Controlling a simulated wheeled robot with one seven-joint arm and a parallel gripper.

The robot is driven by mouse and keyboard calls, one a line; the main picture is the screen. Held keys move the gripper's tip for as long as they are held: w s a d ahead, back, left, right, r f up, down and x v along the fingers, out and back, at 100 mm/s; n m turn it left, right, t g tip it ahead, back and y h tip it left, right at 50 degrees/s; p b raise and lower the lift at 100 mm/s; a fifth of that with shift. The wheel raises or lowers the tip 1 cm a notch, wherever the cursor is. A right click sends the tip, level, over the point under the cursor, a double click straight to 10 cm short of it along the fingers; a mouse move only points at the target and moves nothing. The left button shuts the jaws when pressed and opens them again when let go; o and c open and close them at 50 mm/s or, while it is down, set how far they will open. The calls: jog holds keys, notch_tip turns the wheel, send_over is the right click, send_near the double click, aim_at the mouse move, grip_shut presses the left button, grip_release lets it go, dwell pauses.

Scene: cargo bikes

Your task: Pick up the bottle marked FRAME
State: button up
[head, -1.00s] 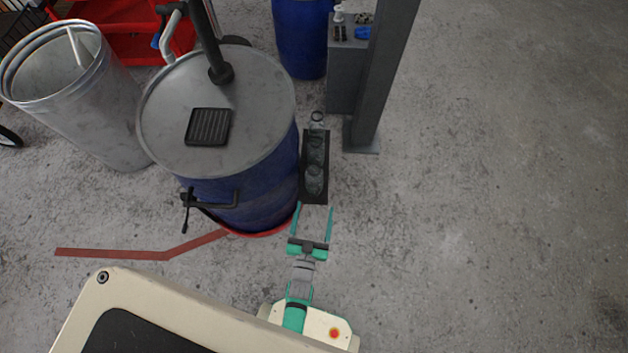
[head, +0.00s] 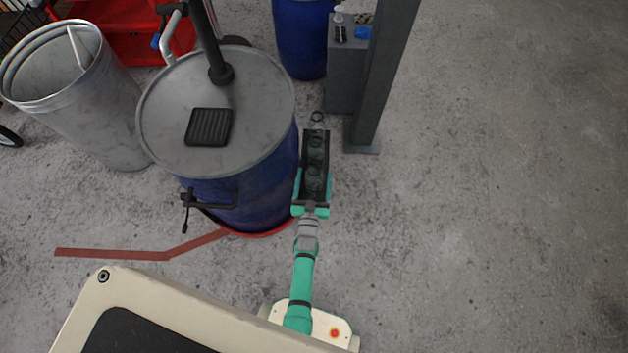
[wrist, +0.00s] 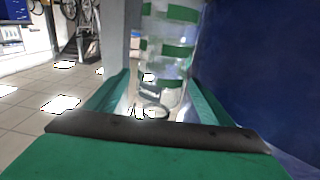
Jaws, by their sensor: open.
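In the wrist view a clear bottle with green bands (wrist: 168,50) stands upright between the open fingers of my gripper (wrist: 160,90). Its top is out of that view. I cannot read the word FRAME on any bottle.
The blue drum (head: 240,195) stands close to the left of my gripper, with a grey lid. A grey post (head: 380,80) and grey cabinet (head: 345,80) stand beyond the rack to the right. The concrete floor on the right is clear.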

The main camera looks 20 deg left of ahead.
jog(key=shift+x, duration=2.4)
jog(key=shift+r, duration=0.15)
jog(key=shift+c, duration=0.6)
jog(key=c, duration=1.3)
jog(key=shift+r, duration=0.1)
